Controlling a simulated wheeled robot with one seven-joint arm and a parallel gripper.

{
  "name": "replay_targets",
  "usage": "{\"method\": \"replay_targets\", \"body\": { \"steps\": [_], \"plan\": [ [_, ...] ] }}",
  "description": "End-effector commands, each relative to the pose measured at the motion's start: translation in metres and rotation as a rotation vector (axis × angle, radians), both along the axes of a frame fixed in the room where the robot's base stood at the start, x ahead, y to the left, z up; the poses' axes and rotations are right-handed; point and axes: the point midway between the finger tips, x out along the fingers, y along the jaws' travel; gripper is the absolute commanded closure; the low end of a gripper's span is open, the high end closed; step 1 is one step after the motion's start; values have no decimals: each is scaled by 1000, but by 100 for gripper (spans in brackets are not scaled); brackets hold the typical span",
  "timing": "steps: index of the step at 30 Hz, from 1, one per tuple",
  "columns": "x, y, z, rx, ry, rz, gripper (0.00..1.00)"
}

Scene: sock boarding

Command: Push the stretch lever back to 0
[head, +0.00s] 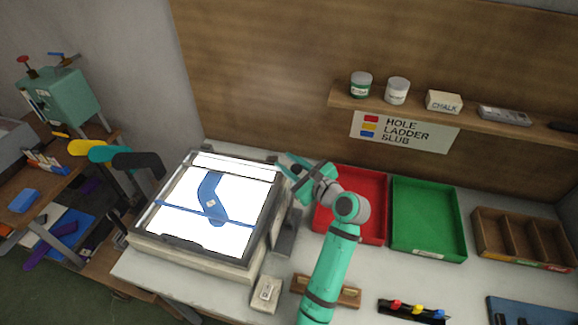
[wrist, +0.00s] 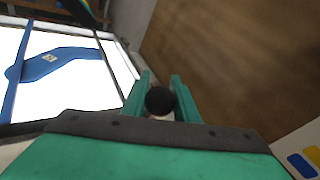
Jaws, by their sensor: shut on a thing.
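My gripper (head: 300,178) is at the back right corner of the lit board (head: 180,222). In the wrist view its two green fingers (wrist: 160,88) are closed on both sides of a round black knob (wrist: 160,101), which I take for the stretch lever's knob. The lever's shaft and any scale or 0 mark are hidden or too small to tell. A blue sock (head: 210,186) lies bent on the white lit surface, and it also shows in the wrist view (wrist: 62,62). A thin blue bar (head: 180,209) crosses the board.
A red tray (head: 376,210) and a green tray (head: 428,217) stand right of my gripper. A wooden divided box (head: 524,238) is farther right. The wooden wall with a shelf (head: 420,105) rises behind. A small switch box (head: 266,293) sits at the front.

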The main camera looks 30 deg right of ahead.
Motion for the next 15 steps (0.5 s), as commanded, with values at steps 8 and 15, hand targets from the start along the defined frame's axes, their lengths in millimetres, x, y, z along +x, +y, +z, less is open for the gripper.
{"method": "replay_targets", "body": {
  "steps": [8,15],
  "plan": [
    [2,3,-9,12,21,10,100],
    [-1,-2,-7,10,16,2,54]
  ]
}}
